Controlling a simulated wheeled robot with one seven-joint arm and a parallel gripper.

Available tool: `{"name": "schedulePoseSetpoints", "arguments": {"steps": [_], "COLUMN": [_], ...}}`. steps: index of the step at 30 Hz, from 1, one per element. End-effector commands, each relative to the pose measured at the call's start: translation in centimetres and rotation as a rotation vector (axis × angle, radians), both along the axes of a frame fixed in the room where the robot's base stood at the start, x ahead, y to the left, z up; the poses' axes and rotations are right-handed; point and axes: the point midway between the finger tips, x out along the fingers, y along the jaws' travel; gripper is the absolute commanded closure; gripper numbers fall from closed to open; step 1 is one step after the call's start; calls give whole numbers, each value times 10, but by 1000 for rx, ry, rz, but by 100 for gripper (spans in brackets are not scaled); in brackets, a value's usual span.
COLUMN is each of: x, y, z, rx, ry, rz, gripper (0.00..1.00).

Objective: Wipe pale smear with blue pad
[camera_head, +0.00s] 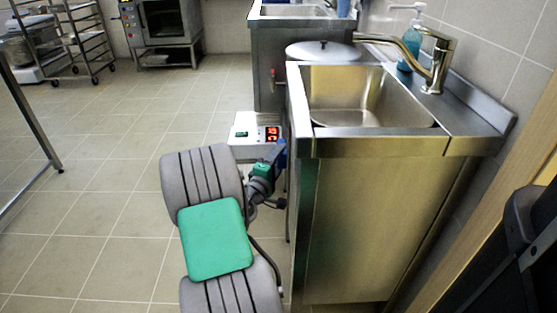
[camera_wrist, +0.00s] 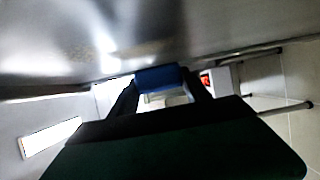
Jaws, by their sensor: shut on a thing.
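The blue pad (camera_wrist: 158,78) is held between the two dark fingers of my gripper (camera_wrist: 164,90) in the wrist view. A large steel surface (camera_wrist: 150,35) lies close to the pad and fills the top of that view; I cannot tell whether the pad touches it. In the head view a bit of the blue pad (camera_head: 282,154) shows at the end of my arm, beside the left side of the steel sink unit (camera_head: 385,215). My gripper's fingers are mostly hidden there.
A device with a red display (camera_head: 270,133) stands just behind the arm's end. A lidded stockpot (camera_head: 322,50) stands behind the sink basin (camera_head: 365,100). The tap (camera_head: 430,60) and a soap bottle (camera_head: 411,45) are at the back right.

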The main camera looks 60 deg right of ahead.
Motion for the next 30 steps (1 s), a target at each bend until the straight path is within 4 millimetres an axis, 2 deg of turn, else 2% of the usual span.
{"name": "schedulePoseSetpoints", "arguments": {"steps": [30], "x": [-17], "y": [-7], "z": [0], "rx": [1], "ry": [0], "rz": [-1], "gripper": [100]}}
